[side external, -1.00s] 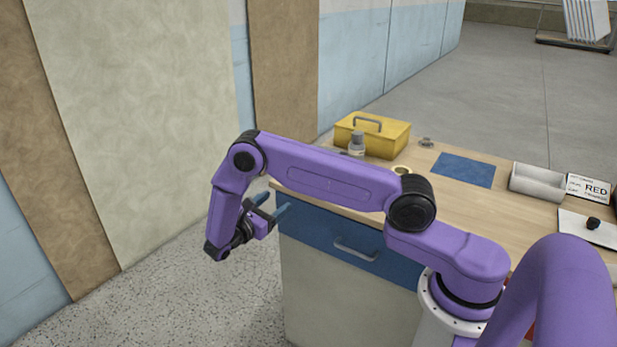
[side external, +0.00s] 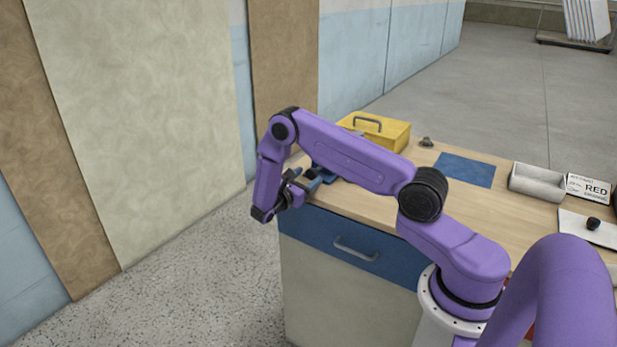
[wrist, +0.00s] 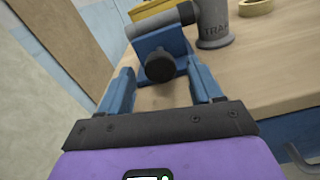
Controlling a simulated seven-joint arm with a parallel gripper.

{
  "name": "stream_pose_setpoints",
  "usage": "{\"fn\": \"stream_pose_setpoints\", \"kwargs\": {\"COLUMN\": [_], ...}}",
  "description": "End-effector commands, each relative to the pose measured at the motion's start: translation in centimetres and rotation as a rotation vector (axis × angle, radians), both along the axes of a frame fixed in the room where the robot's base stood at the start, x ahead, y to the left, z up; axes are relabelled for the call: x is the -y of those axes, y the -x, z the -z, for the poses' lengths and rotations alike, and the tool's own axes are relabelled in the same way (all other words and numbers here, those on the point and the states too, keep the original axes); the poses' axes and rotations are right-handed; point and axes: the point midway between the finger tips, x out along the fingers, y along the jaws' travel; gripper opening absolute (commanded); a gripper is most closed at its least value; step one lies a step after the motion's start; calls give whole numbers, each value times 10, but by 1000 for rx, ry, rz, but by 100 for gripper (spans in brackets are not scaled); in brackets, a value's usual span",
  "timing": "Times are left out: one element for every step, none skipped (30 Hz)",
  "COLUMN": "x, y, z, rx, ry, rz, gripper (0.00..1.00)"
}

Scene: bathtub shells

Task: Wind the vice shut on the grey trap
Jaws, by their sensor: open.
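The blue vice (wrist: 172,42) stands at the bench's edge in the wrist view, with its round black knob (wrist: 160,66) facing me. Whether the jaws touch the trap I cannot tell. My gripper (wrist: 161,76) is open and empty, its blue fingers to the left and right of the knob in the picture. In the side view my gripper (side external: 308,181) is at the bench's left end, and my arm hides most of the vice.
A yellow toolbox (side external: 388,134) stands behind the vice, and a tape roll (wrist: 255,7) lies right of the trap. A blue mat (side external: 465,170), grey tray (side external: 537,182) and RED sign (side external: 588,188) are further right on the bench. Open floor lies left of the bench.

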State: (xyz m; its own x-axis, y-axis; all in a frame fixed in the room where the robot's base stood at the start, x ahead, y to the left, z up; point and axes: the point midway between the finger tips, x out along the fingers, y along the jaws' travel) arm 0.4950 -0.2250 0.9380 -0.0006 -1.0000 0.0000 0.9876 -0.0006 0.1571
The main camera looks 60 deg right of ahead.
Motion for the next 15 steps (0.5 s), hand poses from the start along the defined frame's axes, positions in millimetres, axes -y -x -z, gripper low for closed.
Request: {"fn": "stream_pose_setpoints", "kwargs": {"x": [5, 8, 11, 12, 14, 15, 16, 16, 16, 16, 16, 16, 16, 16, 16], "y": [0, 0, 0, 0, 0, 0, 0, 0, 0, 0, 0, 0, 0, 0, 0], "z": [0, 0, 0, 0, 0, 0, 0, 0, 0, 0, 0, 0, 0, 0, 0], "rx": [0, 0, 0, 0, 0, 0, 0, 0, 0, 0, 0, 0, 0, 0, 0], "ry": [0, 0, 0, 0, 0, 0, 0, 0, 0, 0, 0, 0, 0, 0, 0], "rz": [1, 0, 1, 1, 1, 1, 0, 0, 0, 0, 0, 0, 0, 0, 0], "gripper": [65, 65, 65, 65, 65, 65, 65, 65, 65, 65, 65, 65, 65, 65, 61]}}
